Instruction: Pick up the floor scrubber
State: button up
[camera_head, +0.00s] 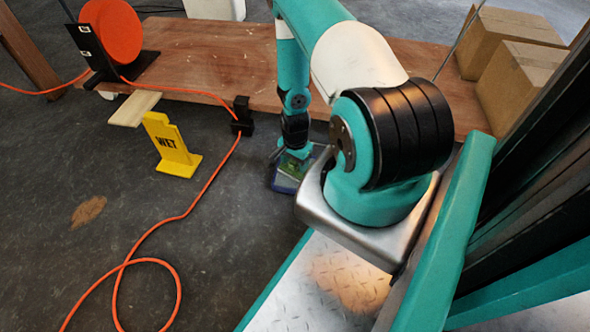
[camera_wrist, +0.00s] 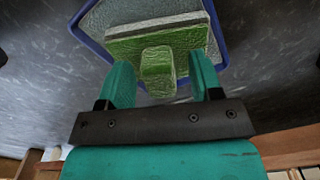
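Gaps show between the fingers and the knob. In the head view the scrubber (camera_head: 287,178) is on the floor below my gripper (camera_head: 296,152), partly hidden by my arm.
A wooden bench (camera_head: 210,62) runs behind, carrying an orange reel (camera_head: 112,30). An orange cord (camera_head: 190,210) loops over the floor at left. Cardboard boxes (camera_head: 520,85) are at right.

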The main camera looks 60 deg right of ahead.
grip_shut()
jog(key=shift+r, duration=0.1)
notch_tip(320, 180, up, 20)
jog(key=p, duration=1.1)
